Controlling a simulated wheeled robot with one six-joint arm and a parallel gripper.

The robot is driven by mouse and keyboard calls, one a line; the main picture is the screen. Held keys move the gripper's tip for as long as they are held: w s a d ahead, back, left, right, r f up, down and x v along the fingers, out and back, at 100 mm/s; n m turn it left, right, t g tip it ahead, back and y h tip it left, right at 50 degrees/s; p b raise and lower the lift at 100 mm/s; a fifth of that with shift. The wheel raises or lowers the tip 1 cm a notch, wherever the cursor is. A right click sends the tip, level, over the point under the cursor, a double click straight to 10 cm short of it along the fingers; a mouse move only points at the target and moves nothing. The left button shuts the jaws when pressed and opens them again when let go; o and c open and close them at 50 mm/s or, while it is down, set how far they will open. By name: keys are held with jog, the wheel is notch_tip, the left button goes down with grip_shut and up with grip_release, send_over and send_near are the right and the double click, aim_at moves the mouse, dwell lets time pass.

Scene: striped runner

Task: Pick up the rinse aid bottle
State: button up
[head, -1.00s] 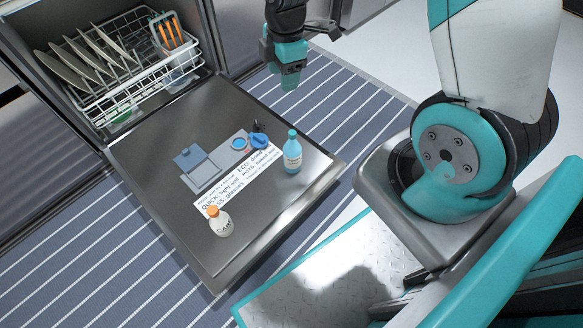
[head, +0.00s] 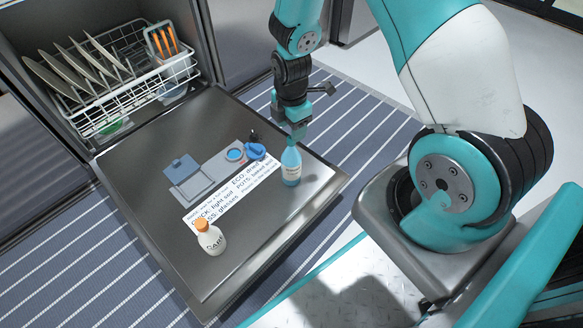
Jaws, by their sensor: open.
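A blue bottle with a pale label (head: 291,168) stands upright on the open dishwasher door, near its right corner. It looks like the rinse aid bottle, but its label is too small to read. My gripper (head: 297,136) is open and points down right at the bottle's top. The fingers hide the bottle's cap, and I cannot tell whether they touch it. A white bottle with an orange cap (head: 211,238) stands near the door's front edge, well apart from my gripper.
The dishwasher door (head: 255,235) lies flat. It carries a printed sheet (head: 232,198), an open dispenser lid (head: 182,168) and a blue cap (head: 255,151) close to the blue bottle. A rack with plates (head: 120,90) stands behind. The striped runner (head: 350,115) is clear.

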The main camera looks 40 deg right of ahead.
jog(key=b, duration=0.4)
send_over(291, 160)
jog(key=w+d, duration=0.1)
jog(key=w, duration=0.1)
jog(key=f, duration=0.5)
jog(key=shift+s+d+f, duration=0.1)
jog(key=shift+s+d, duration=0.05)
jog(key=shift+d, duration=0.05)
jog(key=shift+p, duration=0.3)
grip_shut()
